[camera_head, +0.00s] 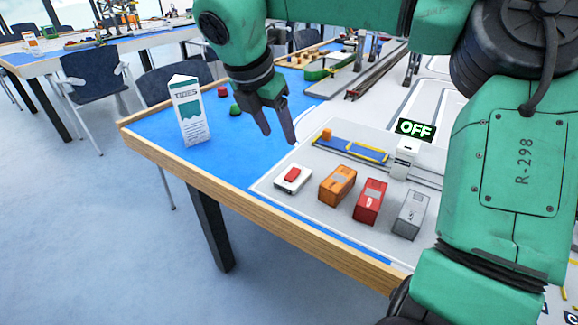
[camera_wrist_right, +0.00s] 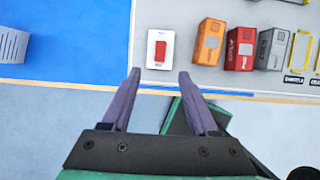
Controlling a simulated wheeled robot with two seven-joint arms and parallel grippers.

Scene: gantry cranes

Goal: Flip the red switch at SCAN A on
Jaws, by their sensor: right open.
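The red switch (camera_head: 291,174) is a red rocker on a small white base, at the front left of the grey mat (camera_head: 265,185). In the right wrist view the red switch (camera_wrist_right: 160,49) lies just beyond the fingertips, centred between them. My right gripper (camera_head: 279,139) is open and empty, above the table and apart from the switch; its two fingers also show in the wrist view (camera_wrist_right: 159,74). A dark sign reading OFF (camera_head: 416,128) stands behind the coloured boxes. My left gripper is not in view.
An orange box (camera_head: 337,186), a red box (camera_head: 370,201) and a grey box (camera_head: 410,215) stand in a row right of the switch. A white carton (camera_head: 188,113) stands on the blue area at left. The table's wooden edge (camera_head: 230,202) runs in front.

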